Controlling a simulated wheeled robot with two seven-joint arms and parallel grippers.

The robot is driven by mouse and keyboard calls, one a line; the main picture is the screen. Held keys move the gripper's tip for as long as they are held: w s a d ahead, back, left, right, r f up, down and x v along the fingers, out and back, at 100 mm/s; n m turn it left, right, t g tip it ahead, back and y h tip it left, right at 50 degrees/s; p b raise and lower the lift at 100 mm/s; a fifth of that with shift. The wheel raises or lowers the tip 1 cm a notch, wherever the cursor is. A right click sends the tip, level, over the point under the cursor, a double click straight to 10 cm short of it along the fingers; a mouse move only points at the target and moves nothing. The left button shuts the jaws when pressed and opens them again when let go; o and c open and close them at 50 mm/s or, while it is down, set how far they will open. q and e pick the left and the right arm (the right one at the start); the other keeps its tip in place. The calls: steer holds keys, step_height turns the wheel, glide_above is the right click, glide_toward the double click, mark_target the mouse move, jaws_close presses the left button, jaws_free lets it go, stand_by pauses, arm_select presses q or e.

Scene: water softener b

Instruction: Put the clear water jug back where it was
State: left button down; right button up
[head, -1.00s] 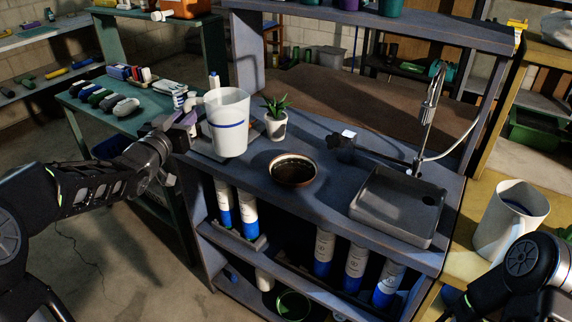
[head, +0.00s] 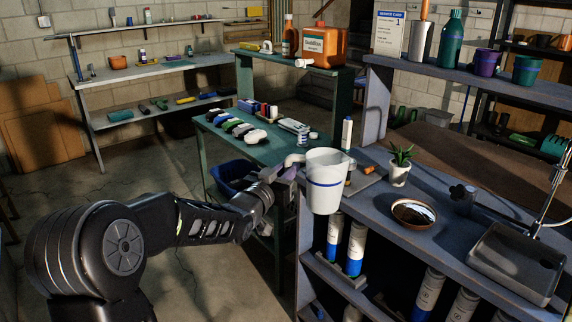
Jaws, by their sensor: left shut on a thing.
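A whitish, translucent jug with a blue band (head: 326,188) is upright at the left end of the blue-grey bench (head: 447,235). My left gripper (head: 287,167) reaches it from the left and is shut on its handle side. The jug hides that corner of the bench, and I cannot tell whether its base touches anything. My right gripper is out of view.
A plant (head: 400,168), a brown bowl (head: 413,214) and a grey sink tray (head: 516,262) stand on the bench. A green table (head: 262,150) with several small items is behind my left arm. Blue-white cylinders (head: 356,247) stand below. Floor at left is open.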

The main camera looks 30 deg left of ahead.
mark_target(311, 205)
arm_select(q)
steer(key=d+f, duration=0.2)
steer(key=f, duration=0.1)
steer(key=d+f+y, duration=0.1)
steer(key=d+f, duration=0.1)
steer(key=f, duration=0.1)
steer(key=w+d+f+n+y, duration=0.1)
steer(key=d+f, duration=0.1)
steer(key=f, duration=0.1)
steer(key=shift+d+f, duration=0.2)
steer(key=shift+f, duration=0.05)
steer(key=s+d+f+h, duration=0.1)
steer(key=s+d+f, duration=0.2)
steer(key=d, duration=0.9)
steer(key=s+d+f+m+h, duration=0.1)
steer(key=s+d+f, duration=0.2)
steer(key=d, duration=1)
step_height(311, 205, down, 3)
steer(key=shift+s+r+h, duration=0.15)
steer(key=shift+s+h, duration=0.15)
steer(key=shift+s, duration=0.05)
